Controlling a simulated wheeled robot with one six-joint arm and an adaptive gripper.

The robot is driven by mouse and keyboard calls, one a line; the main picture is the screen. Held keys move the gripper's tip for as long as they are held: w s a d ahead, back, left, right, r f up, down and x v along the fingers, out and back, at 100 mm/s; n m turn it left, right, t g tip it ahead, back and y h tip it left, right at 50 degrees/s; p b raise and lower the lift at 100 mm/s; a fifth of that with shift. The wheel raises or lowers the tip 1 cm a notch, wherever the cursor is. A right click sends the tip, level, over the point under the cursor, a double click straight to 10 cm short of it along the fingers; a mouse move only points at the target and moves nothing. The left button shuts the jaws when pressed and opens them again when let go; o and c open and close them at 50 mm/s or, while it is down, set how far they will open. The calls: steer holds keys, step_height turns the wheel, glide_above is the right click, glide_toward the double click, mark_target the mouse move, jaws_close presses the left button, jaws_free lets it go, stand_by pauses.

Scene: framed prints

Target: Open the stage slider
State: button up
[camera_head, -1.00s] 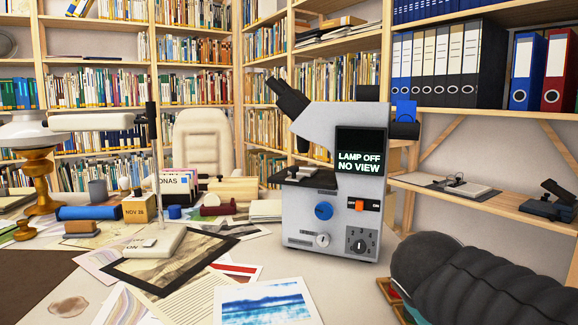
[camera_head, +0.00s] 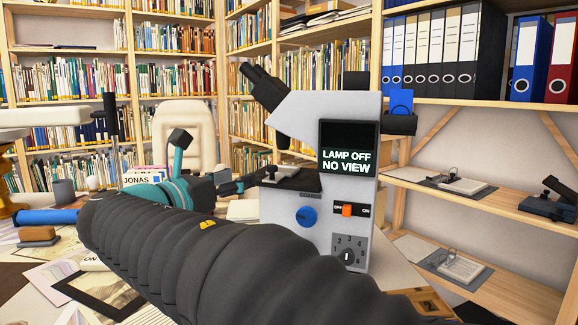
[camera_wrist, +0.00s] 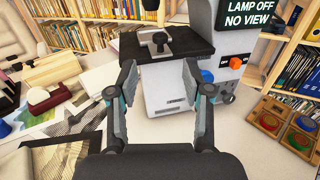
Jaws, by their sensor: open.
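The grey microscope (camera_head: 350,200) stands on the desk with a screen (camera_head: 347,160) reading "LAMP OFF NO VIEW". Its dark stage (camera_head: 300,180) juts out to the left and also shows at the top of the wrist view (camera_wrist: 190,47). A small metal knob or handle (camera_wrist: 160,42) stands on the stage; I take it for the slider's grip. My gripper (camera_wrist: 158,74) is open and empty, its fingers spread just short of the stage's near edge. In the head view my gripper (camera_head: 248,184) is left of the stage, partly hidden by my arm.
The microscope front has a blue knob (camera_head: 307,217), an orange lamp switch (camera_head: 347,210) and a numbered dial (camera_head: 348,254). Papers and desk items lie to the left. A tray with coloured discs (camera_wrist: 283,128) lies at right in the wrist view. Shelves (camera_head: 470,200) stand behind.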

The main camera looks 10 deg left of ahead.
mark_target(270, 167)
steer(key=x, duration=1.2)
steer(key=shift+w+f, duration=0.1)
steer(key=shift+w, duration=0.1)
jaws_close()
